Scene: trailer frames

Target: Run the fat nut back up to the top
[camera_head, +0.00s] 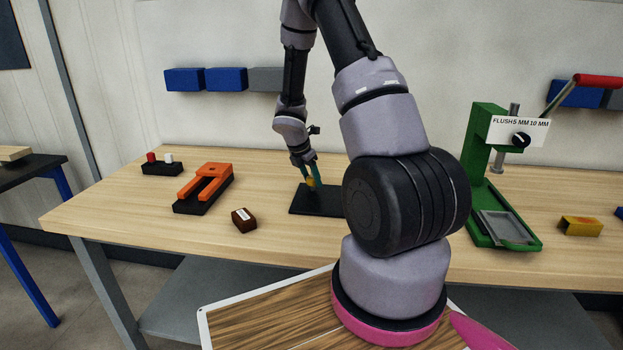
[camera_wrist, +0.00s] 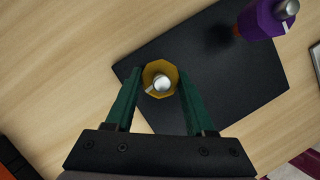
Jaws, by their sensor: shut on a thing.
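A yellow many-sided nut (camera_wrist: 151,70) sits around a silver rod (camera_wrist: 162,83) on a black base plate (camera_wrist: 225,90). A small pale mark shows on its near side. My gripper (camera_wrist: 160,72) has its green fingers on either side of this nut and is shut on it. In the head view the gripper (camera_head: 308,174) points down at the yellow nut (camera_head: 310,182) over the plate (camera_head: 309,204). A purple nut (camera_wrist: 260,21), larger in the wrist view, sits near the top of a second silver rod. It is hidden behind my arm in the head view.
On the wooden bench (camera_head: 130,205), an orange fork-shaped piece on a black block (camera_head: 205,185) and a brown labelled box (camera_head: 244,220) stand left of the plate. A green press (camera_head: 485,150) with a red-handled lever stands at right. A yellow box (camera_head: 580,226) lies beyond it.

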